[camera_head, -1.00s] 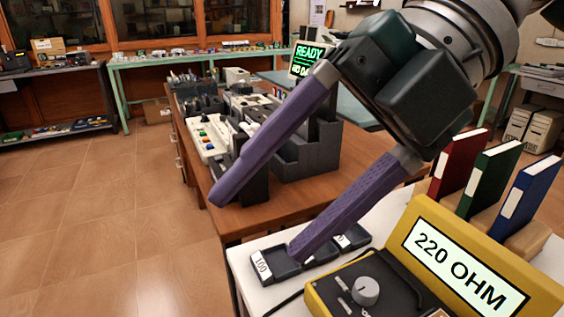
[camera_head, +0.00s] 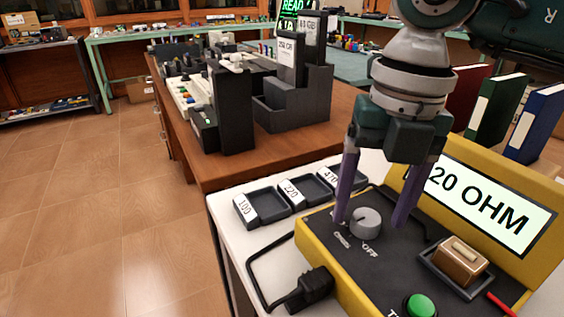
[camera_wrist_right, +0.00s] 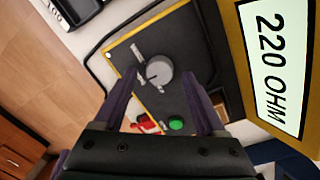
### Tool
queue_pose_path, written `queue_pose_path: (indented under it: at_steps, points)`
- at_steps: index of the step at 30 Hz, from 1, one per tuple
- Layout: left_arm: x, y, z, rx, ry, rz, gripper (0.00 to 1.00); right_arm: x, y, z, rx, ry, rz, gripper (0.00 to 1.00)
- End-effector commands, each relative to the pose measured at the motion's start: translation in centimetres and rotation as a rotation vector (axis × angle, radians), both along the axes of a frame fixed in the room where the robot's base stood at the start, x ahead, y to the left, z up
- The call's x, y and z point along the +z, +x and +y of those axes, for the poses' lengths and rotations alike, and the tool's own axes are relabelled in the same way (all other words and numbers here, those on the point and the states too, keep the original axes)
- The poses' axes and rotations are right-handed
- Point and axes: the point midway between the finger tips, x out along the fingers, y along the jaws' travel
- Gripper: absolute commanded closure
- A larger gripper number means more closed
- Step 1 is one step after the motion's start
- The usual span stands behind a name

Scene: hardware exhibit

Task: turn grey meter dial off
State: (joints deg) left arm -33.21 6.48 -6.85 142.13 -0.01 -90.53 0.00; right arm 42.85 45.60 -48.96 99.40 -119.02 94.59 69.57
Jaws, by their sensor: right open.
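The grey meter dial (camera_head: 366,222) is a round knob on the black top of a yellow-sided meter (camera_head: 301,244). The labels "OHMS" and "OFF" are printed beside it. The dial's pointer mark is too small to read clearly. My right gripper (camera_head: 370,222) is open, with one purple finger left of the dial and the other right of it. In the right wrist view the dial (camera_wrist_right: 159,71) shows ahead between the two spread fingers (camera_wrist_right: 160,85). I cannot tell whether a finger touches it. My left gripper is not in view.
The meter's screen (camera_head: 487,203) stands behind, partly covered by my right finger. A green button (camera_head: 419,305) and a tan component (camera_head: 460,262) are on the meter's right. Small labelled trays (camera_head: 262,205) lie to the left. A black plug and cable (camera_head: 311,287) are at the front left.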

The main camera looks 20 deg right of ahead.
Motion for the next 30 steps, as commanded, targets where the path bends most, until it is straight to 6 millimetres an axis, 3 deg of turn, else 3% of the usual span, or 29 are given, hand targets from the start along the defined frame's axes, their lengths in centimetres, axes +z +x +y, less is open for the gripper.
queue_pose_path:
  at_steps: [11,30]
  points:
    - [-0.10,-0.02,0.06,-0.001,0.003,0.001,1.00,-0.73,-0.01,0.07,0.001,0.000,0.001,0.28]
    - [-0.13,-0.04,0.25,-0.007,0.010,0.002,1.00,-0.69,0.00,0.06,0.001,0.001,0.000,1.00]
